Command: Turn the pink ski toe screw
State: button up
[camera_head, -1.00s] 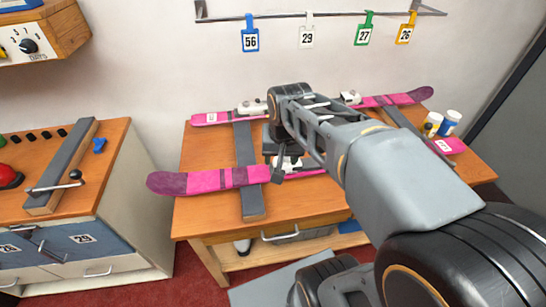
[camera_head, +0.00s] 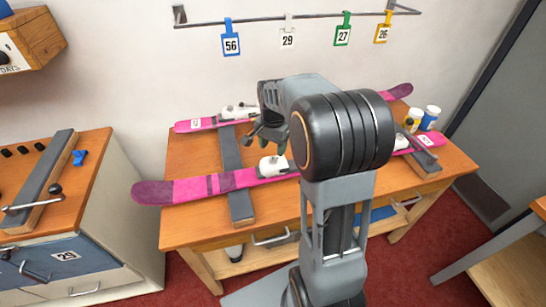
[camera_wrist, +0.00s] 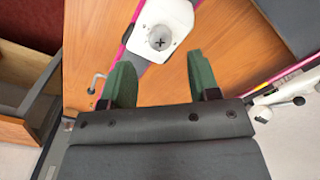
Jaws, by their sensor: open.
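Two pink and purple skis lie across the bench: the front ski (camera_head: 190,190) and the back ski (camera_head: 194,125). The front ski carries a white toe piece (camera_head: 272,166). In the wrist view, a white toe piece (camera_wrist: 176,16), seemingly the same one, shows a dark cross-slot screw (camera_wrist: 160,38) on top. My gripper (camera_head: 254,133) is near the back of the front ski's toe piece in the head view, partly hidden by my arm. In the wrist view my gripper's (camera_wrist: 158,60) green fingers are apart and empty, with the screw just beyond their tips, roughly centred between them.
Grey supports (camera_head: 238,208) carry the skis on the wooden bench (camera_head: 185,228). The back ski has a white binding part (camera_head: 240,112). Numbered tags hang on a wall rail (camera_head: 300,18). A cabinet (camera_head: 90,200) stands left.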

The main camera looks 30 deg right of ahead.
aim_at(273, 159)
jog(key=shift+f, duration=2.55)
jog(key=shift+c, duration=0.4)
jog(key=c, duration=0.9)
jog(key=shift+o, duration=0.2)
jog(key=n, duration=1.1)
jog(key=shift+d+n, duration=0.1)
jog(key=shift+n, duration=0.5)
